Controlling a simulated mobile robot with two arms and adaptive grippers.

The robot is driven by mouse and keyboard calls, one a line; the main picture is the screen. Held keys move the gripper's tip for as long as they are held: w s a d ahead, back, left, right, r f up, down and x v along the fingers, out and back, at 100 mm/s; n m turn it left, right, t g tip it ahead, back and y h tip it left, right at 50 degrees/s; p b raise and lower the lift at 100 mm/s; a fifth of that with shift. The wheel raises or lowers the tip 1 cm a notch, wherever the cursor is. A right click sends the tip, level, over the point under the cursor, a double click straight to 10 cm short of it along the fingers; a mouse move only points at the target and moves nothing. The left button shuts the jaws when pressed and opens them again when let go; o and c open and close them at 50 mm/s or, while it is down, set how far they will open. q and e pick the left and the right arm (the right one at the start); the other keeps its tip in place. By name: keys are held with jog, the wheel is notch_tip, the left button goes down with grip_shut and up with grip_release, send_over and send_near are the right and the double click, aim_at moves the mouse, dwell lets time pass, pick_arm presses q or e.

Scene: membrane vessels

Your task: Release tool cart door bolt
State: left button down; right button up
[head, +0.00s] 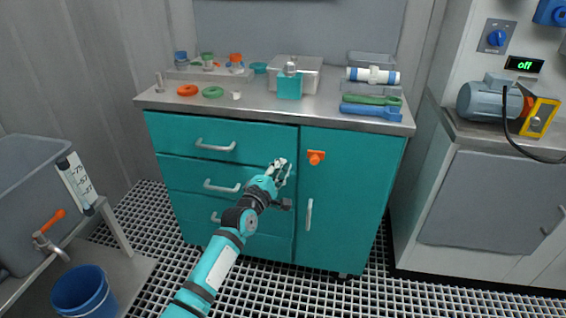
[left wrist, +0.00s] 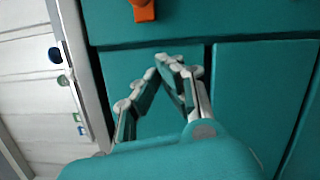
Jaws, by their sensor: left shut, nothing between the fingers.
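The teal tool cart (head: 354,230) stands ahead, with drawers on its left and a door on its right. An orange bolt (head: 316,157) sits on the upper left part of the door, close to the seam with the drawers. It also shows in the left wrist view (left wrist: 143,9), at the top edge and partly cut off. My left gripper (head: 283,165) is shut and empty, in front of the seam and to the left of the bolt. In the left wrist view its fingertips (left wrist: 167,60) meet below the bolt, apart from it. My right gripper is not in view.
The door handle (head: 309,214) is below the bolt, and drawer handles (head: 215,146) lie to the left. Tools and containers stand on the cart top (head: 253,100). A grey tank (head: 38,190) and blue bucket (head: 82,291) are at left; a motor bench (head: 488,197) is at right.

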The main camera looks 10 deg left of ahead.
pick_arm(q)
jog(key=p+v, duration=0.1)
jog(key=v, duration=0.7)
jog(key=shift+s+d+p, duration=0.25)
jog(key=shift+s+p, duration=0.1)
jog(key=shift+s, duration=0.1)
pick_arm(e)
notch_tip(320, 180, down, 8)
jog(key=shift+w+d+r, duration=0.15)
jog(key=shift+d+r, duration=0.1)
pick_arm(q)
jog(key=shift+r, duration=0.1)
